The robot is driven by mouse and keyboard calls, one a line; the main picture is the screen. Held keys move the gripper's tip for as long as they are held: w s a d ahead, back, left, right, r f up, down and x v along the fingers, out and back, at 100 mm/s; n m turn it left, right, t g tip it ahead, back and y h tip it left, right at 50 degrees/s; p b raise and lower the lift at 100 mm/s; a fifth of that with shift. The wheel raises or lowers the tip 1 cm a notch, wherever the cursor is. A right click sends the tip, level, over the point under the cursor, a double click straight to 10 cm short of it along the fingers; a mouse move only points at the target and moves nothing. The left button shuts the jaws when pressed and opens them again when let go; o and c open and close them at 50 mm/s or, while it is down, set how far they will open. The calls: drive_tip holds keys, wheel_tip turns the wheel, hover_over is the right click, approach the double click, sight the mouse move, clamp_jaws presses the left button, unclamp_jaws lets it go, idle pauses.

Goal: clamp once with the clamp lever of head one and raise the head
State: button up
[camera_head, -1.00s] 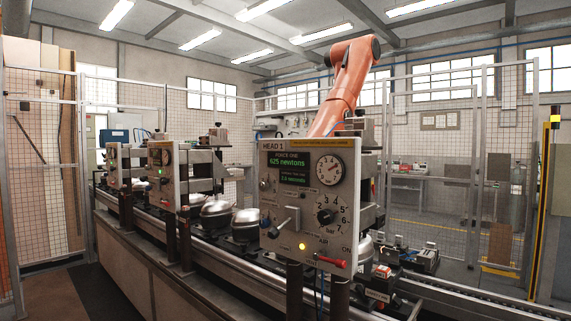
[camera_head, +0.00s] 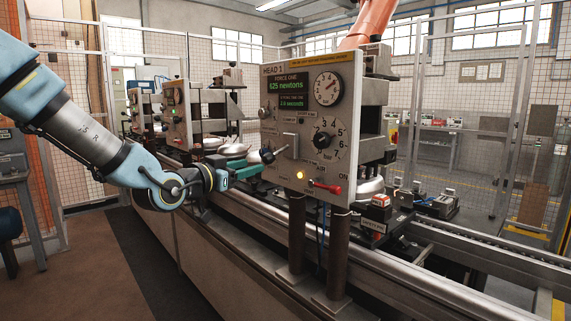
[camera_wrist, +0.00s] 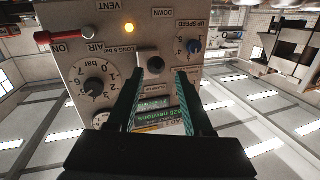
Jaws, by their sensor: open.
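The head one panel (camera_head: 345,95) is a pale plate with a green-lettered display reading 625 newtons. Its clamp lever (camera_head: 268,157) has a black knob on a short shaft, sticking out to the left of a slot in the panel. My gripper (camera_head: 250,168) reaches in from the left, its teal fingers close to the knob. In the wrist view the panel is upside down. The dark knob (camera_wrist: 155,64) shows between the two open fingertips of my gripper (camera_wrist: 159,72). I cannot tell whether either finger touches it.
A red-handled air lever (camera_head: 326,187) and a lit yellow lamp (camera_head: 300,175) sit low on the panel. A pressure dial (camera_head: 322,140) is beside the clamp lever. Dark posts (camera_head: 340,250) hold the panel. Open floor lies at left.

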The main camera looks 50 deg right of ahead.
sight(277, 153)
drive_tip(key=shift+s+d+r, duration=0.25)
drive_tip(key=shift+d+r, duration=0.2)
drive_tip(key=shift+d, duration=0.4)
drive_tip(key=p+x, duration=0.3)
drive_tip(key=x, duration=0.6)
drive_tip(key=shift+d, duration=0.35)
drive_tip(key=shift+w, duration=0.15)
drive_tip(key=shift+c, duration=0.2)
clamp_jaws()
